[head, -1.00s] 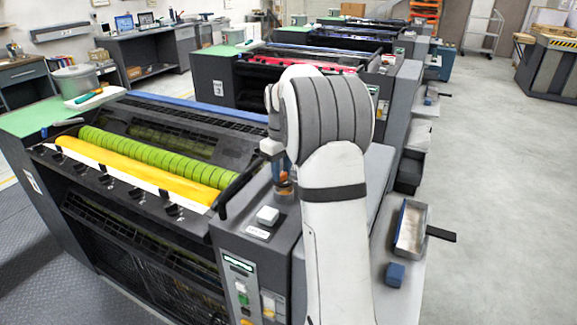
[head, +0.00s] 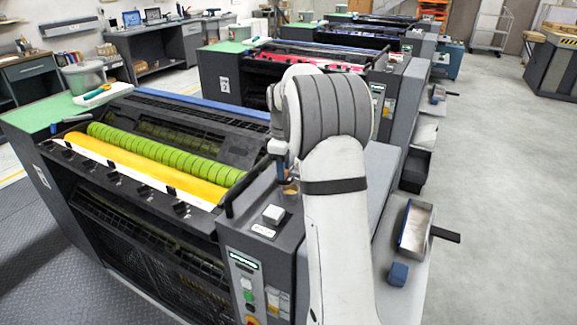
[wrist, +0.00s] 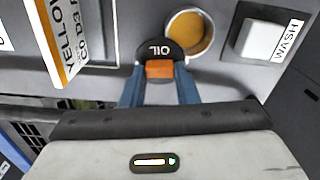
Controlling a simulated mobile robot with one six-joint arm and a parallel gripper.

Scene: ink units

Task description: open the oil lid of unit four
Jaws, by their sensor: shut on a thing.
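The oil lid (wrist: 153,49) is a dark disc marked OIL with an orange tab (wrist: 159,69), seen in the wrist view. My gripper (wrist: 160,72) is shut on that tab, one blue finger on each side. The lid sits to the side of a round oil cup (wrist: 192,30), whose mouth shows amber oil and is mostly uncovered. In the head view my gripper (head: 283,174) is at the right end of the nearest unit (head: 110,215), the one with yellow ink, just above the cup (head: 291,188). The lid is hard to make out there.
A white block (wrist: 264,38) labelled WASH is right of the cup in the wrist view. A YELLOW card (wrist: 65,40) stands to the left. In the head view, a tray (head: 416,227) and blue block (head: 398,273) lie on the side shelf.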

